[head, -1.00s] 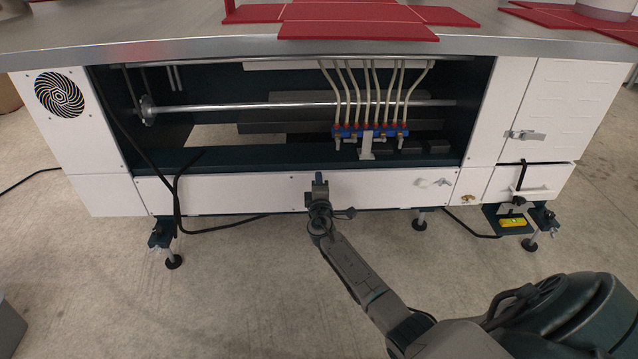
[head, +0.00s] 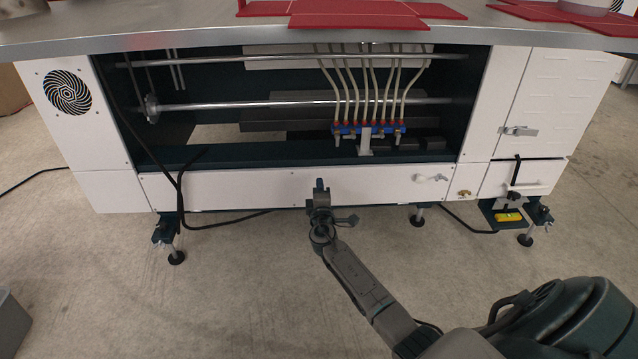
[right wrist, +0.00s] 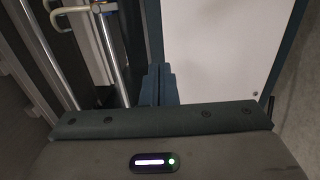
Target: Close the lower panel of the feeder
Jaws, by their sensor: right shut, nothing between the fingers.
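The lower panel (head: 250,186) of the feeder is a long white strip along the bottom of the machine front in the head view. It stands upright, about in line with the white panels beside it; I cannot tell whether it is fully flush. A small silver latch handle (head: 432,178) sits near its right end. My right gripper (head: 320,186) is shut and empty, in front of the panel's middle. I cannot tell whether it touches the panel. In the right wrist view its fingers (right wrist: 158,86) are together beside a white panel surface (right wrist: 215,50). My left gripper is not in view.
Above the panel is the open bay with metal rods and a blue manifold (head: 368,130) with pale hoses. A black cable (head: 180,195) hangs over the panel's left part. Machine feet (head: 176,256) stand on the floor. The concrete floor in front is mostly clear.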

